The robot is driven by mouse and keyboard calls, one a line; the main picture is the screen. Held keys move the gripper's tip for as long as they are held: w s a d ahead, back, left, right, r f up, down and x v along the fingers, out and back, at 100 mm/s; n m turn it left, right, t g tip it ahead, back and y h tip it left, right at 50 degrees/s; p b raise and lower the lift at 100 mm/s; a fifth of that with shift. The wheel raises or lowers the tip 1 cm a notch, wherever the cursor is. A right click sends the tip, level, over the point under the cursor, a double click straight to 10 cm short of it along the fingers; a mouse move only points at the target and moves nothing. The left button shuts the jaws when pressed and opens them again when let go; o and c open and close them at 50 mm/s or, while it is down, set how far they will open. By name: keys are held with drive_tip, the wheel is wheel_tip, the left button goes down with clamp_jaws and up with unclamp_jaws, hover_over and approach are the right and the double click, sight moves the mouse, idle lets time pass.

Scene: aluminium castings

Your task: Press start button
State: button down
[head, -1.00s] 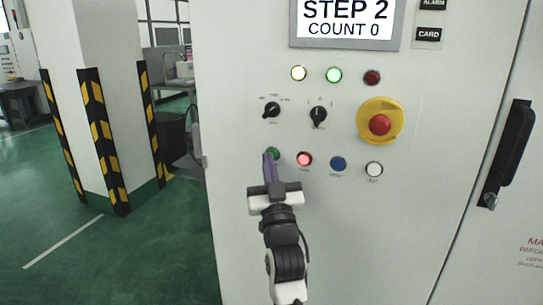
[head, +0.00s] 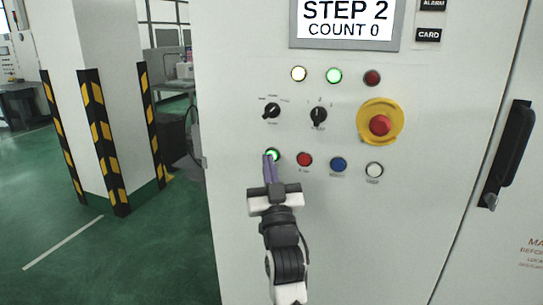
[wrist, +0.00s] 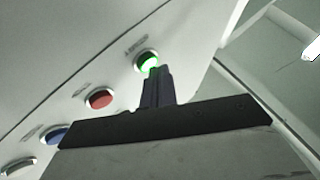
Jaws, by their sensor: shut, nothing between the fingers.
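The start button is the green one (head: 273,154) at the left end of the lower button row on the white panel; it glows green. It also shows lit in the wrist view (wrist: 147,61). My gripper (head: 268,158) is shut and empty, with its purple fingertips at the green button's lower edge. In the wrist view the closed fingers (wrist: 155,72) overlap the button's lower part. Whether the tips touch it I cannot tell.
Right of it are red (head: 304,159), blue (head: 338,164) and white (head: 374,169) buttons. Above are two black knobs, three lamps, a red emergency stop (head: 380,125) on yellow, and a screen (head: 346,20) reading STEP 2, COUNT 0. A black door handle (head: 509,150) stands out at the right.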

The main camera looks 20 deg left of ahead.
drive_tip(key=shift+s, duration=0.45)
drive_tip(key=shift+s, duration=0.1)
drive_tip(key=shift+s+a+p, duration=0.1)
drive_tip(key=shift+s+p, duration=0.35)
drive_tip(key=shift+s, duration=1.95)
